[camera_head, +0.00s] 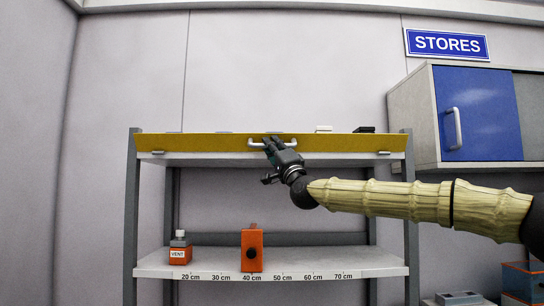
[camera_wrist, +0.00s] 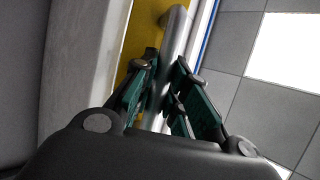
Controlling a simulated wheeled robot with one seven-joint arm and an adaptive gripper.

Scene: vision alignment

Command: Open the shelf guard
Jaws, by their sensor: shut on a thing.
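The shelf guard (camera_head: 200,143) is a long yellow panel along the front of the upper shelf, with a pale bar handle (camera_head: 254,144) at its middle. My gripper (camera_head: 276,145) reaches in from the right and is shut on this handle. In the wrist view the handle (camera_wrist: 177,30) runs between the green-padded fingers of my gripper (camera_wrist: 167,95), with the yellow guard (camera_wrist: 143,30) behind it. The fingers hide part of the handle in the head view. The guard's face looks tilted, but I cannot tell its exact angle.
The lower shelf (camera_head: 350,262) holds an orange VENT bottle (camera_head: 180,252) and an orange block (camera_head: 252,250) above a centimetre scale. A wall cabinet with a blue door (camera_head: 478,115) stands close above my arm at right. Boxes (camera_head: 522,282) sit at lower right.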

